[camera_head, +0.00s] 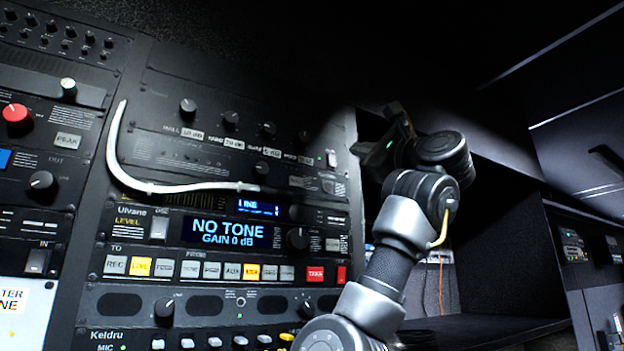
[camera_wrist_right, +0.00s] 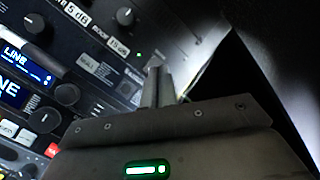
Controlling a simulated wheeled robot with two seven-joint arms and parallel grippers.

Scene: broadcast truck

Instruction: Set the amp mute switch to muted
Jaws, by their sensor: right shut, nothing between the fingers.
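A small pale switch (camera_head: 332,158) sits at the right end of the dark panel with the row of dB knobs (camera_head: 230,118). A green light (camera_head: 320,158) glows just left of it. The switch's label and exact position are too small to read. My right gripper (camera_head: 362,150) is shut and empty, a little right of the switch, at the panel's right edge. In the right wrist view its closed fingers (camera_wrist_right: 157,85) point toward the panel near the green light (camera_wrist_right: 140,55) and hide the switch. I cannot tell if they touch the panel. My left gripper is out of view.
A white cable (camera_head: 190,187) loops across the rack's left and middle. Below are a blue "NO TONE" display (camera_head: 225,232), a row of lit buttons (camera_head: 141,266) and a red button (camera_head: 315,274). A dark open shelf bay (camera_head: 490,260) lies right of the rack.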

